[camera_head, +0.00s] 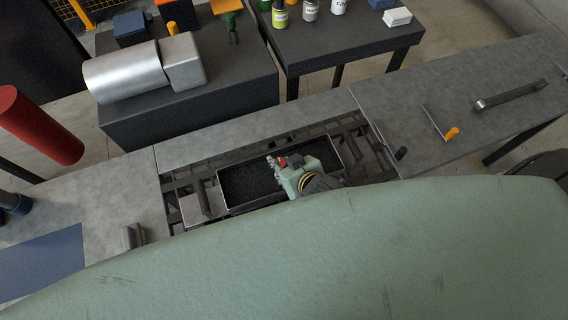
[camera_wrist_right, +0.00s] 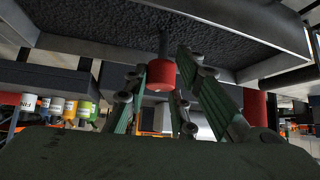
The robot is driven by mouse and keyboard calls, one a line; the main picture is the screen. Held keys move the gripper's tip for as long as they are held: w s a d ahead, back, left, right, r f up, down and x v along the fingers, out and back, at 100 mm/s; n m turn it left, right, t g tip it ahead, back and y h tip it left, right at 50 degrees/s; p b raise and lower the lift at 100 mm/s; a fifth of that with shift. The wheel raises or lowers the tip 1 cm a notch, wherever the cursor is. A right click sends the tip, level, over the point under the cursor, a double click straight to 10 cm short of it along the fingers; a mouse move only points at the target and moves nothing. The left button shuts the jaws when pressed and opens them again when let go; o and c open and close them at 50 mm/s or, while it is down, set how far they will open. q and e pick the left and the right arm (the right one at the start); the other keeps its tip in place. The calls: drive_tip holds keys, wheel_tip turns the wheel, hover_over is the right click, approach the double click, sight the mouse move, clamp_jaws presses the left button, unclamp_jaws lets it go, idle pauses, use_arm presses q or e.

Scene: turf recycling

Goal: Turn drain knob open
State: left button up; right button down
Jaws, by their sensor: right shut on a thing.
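The red drain knob (camera_wrist_right: 160,75) hangs on a dark stem in the right wrist view, just in front of a tray of black granules. My right gripper (camera_wrist_right: 163,68) has its two green-sided fingers closed on the knob, one on each side. In the head view the right gripper (camera_head: 279,165) is over the dark tray (camera_head: 222,195), with a small red part (camera_head: 282,161) showing at it. How far the knob is turned cannot be told. My left gripper is not in view.
A grey bench (camera_head: 250,130) surrounds the tray frame. A metal bar (camera_head: 507,96) and an orange-handled tool (camera_head: 451,133) lie on its right. A silver cylinder machine (camera_head: 125,72) stands behind left; bottles stand on a dark table (camera_head: 345,47). A large pale green surface hides the lower foreground.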

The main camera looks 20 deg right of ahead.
drive_tip(key=shift+w+d+n, duration=0.1)
drive_tip(key=shift+d+n, duration=0.15)
drive_tip(key=shift+n, duration=0.05)
drive_tip(key=shift+d+n+y, duration=0.1)
drive_tip(key=shift+n+y, duration=0.5)
drive_tip(key=n+g+y+b, duration=0.2)
drive_tip(key=n+b, duration=0.2)
drive_tip(key=b, duration=0.1)
drive_tip(key=w+n+g+y+b, duration=0.1)
drive_tip(key=n+g+y+b, duration=0.1)
drive_tip(key=b, duration=0.4)
drive_tip(key=n+g+y+b, duration=0.1)
drive_tip(key=n+g+b, duration=0.3)
drive_tip(key=n, duration=0.3)
drive_tip(key=shift+w+d+f+y+b, duration=0.2)
drive_tip(key=shift+w+y+b, duration=0.2)
drive_tip(key=shift+b, duration=0.25)
use_arm(q)
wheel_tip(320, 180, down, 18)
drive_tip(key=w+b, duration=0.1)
drive_tip(key=b, duration=0.1)
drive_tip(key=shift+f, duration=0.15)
use_arm(e)
drive_tip(key=shift+w+a+r+n+g, duration=0.1)
drive_tip(key=shift+r+n+g, duration=0.05)
drive_tip(key=shift+n+g, duration=1.3)
drive_tip(key=shift+n, duration=0.25)
drive_tip(key=c, duration=1.6)
unclamp_jaws()
drive_tip(key=shift+o, duration=0.2)
